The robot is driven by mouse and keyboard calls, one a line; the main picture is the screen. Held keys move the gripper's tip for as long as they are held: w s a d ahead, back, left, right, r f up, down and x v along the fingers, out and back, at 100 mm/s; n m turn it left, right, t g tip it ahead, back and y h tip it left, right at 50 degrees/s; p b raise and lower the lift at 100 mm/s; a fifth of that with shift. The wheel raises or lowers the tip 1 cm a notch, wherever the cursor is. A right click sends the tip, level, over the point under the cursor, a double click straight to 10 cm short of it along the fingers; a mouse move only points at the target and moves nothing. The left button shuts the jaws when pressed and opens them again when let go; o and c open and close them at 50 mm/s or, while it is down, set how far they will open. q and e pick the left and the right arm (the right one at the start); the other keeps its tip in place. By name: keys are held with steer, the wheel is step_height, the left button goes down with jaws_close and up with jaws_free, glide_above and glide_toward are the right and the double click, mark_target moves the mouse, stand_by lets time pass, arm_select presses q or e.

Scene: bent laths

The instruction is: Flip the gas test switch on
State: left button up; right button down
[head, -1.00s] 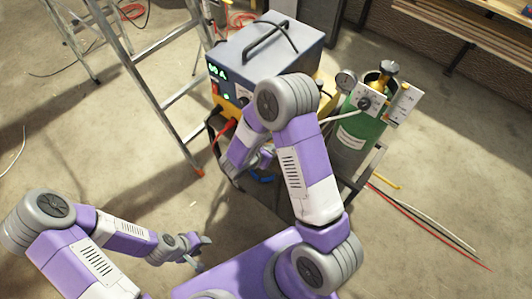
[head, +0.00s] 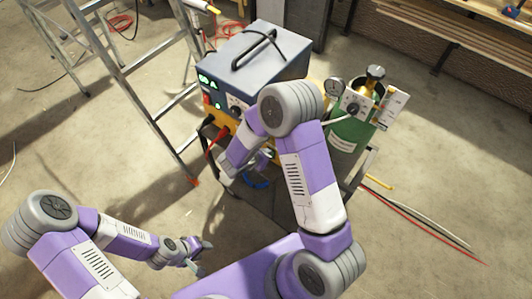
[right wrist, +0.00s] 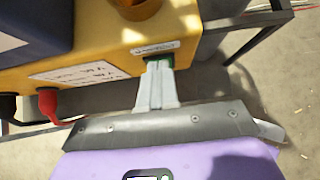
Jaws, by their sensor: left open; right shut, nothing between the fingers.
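The welding machine (head: 262,62) has a blue-grey top with a black handle and a yellow lower front. In the right wrist view, its yellow panel (right wrist: 95,62) fills the upper left. My right gripper (right wrist: 158,66) is shut and empty. Its fingertips are at the panel, just below a small white label (right wrist: 155,47). A small green-edged dark part, perhaps the gas test switch, shows right behind the fingertips; they mostly cover it, so its position and any contact cannot be told. My left gripper (head: 204,256) is open and empty, low above the floor, far from the machine.
Red (right wrist: 48,105) and black cables plug into the panel left of my right gripper. A green gas cylinder (head: 345,140) with gauges stands right of the machine. An aluminium ladder (head: 135,70) stands at left. Rods (head: 425,225) lie on the floor at right.

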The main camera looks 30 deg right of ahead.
steer(key=shift+r, duration=0.55)
steer(key=p+v, duration=0.2)
steer(key=v, duration=1.1)
steer(key=shift+s+a+f, duration=0.15)
steer(key=shift+a+f, duration=0.05)
